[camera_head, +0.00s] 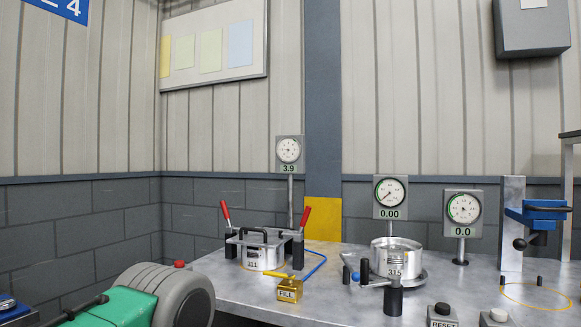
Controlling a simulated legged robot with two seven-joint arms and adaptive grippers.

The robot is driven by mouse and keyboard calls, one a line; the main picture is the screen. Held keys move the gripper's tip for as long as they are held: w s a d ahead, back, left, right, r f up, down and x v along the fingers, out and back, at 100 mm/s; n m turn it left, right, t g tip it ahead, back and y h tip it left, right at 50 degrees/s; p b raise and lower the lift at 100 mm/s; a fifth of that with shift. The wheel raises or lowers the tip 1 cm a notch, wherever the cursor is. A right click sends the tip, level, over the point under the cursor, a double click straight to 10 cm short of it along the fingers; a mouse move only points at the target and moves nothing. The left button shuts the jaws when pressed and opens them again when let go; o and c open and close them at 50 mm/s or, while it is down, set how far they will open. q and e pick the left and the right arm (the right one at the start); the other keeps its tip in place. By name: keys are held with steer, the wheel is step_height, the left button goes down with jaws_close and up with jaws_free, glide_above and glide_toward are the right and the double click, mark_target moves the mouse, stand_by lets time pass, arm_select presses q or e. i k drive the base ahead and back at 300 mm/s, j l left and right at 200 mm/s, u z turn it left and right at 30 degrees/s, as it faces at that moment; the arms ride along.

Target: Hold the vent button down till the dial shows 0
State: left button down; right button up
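Three dials stand behind the bench. The left dial (289,150) reads 3.9, the middle dial (390,192) reads 0.00 and the right dial (463,209) reads 0.0. A red button (179,264) shows at the bench's left end, its lower part hidden; no label is legible on it. A black-based button marked RESET (442,315) and a pale button (498,314) sit at the front edge. I cannot tell which button is the vent. Neither of my grippers is in view.
A clamped canister marked 311 (264,257) has red-handled clamps and a yellow FILL lever (289,290). A canister marked 315 (396,262) sits right of it. A green and grey rounded shape blocks the lower left; I cannot tell whether it is mine.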

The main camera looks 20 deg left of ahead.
mark_target(179, 263)
steer(key=u, duration=1.2)
